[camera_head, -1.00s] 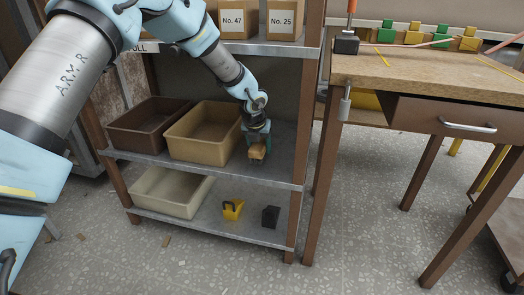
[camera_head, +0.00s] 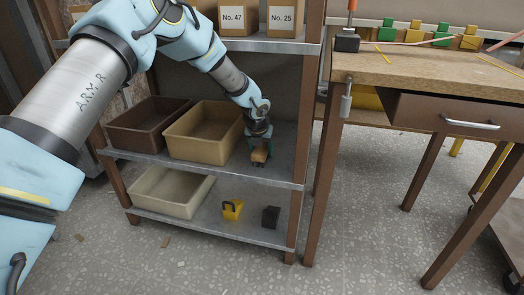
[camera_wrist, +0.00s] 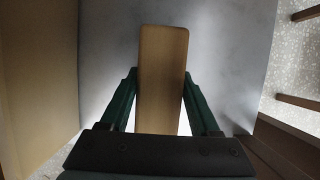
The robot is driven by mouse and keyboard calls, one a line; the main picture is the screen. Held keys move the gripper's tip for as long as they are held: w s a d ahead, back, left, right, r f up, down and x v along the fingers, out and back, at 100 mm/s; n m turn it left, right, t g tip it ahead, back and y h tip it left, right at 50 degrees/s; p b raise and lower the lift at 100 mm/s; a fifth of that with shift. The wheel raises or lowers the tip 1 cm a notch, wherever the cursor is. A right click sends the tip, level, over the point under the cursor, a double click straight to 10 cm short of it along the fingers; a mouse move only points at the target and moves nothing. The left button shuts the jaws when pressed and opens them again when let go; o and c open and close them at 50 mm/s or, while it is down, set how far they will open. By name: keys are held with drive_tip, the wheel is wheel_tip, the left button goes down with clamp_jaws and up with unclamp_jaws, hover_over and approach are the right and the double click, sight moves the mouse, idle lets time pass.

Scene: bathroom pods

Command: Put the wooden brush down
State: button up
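The wooden brush (camera_head: 260,156) is a small tan block at the right end of the middle shelf (camera_head: 225,168). In the wrist view the brush (camera_wrist: 161,80) is a long plain wooden bar pointing away from me. My gripper (camera_head: 259,152) points down over this shelf, right of the tan bin. Its two dark green fingertips (camera_wrist: 161,75) lie against the long sides of the brush, so it appears shut on it. The brush is low over the shelf; I cannot tell whether it touches. Its underside is hidden.
A tan bin (camera_head: 172,146) stands close left of my gripper, with a brown bin (camera_head: 118,132) beyond. The lower shelf holds a cream bin (camera_head: 150,198), a yellow object (camera_head: 232,210) and a black block (camera_head: 271,217). A shelf post (camera_head: 305,130) and workbench (camera_head: 440,80) are at right.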

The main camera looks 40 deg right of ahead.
sight(260, 150)
drive_tip(key=o, duration=0.4)
drive_tip(key=shift+c, duration=0.2)
drive_tip(key=p+v, duration=0.2)
drive_tip(key=v, duration=0.5)
drive_tip(key=shift+r, duration=0.45)
drive_tip(key=shift+a, duration=0.1)
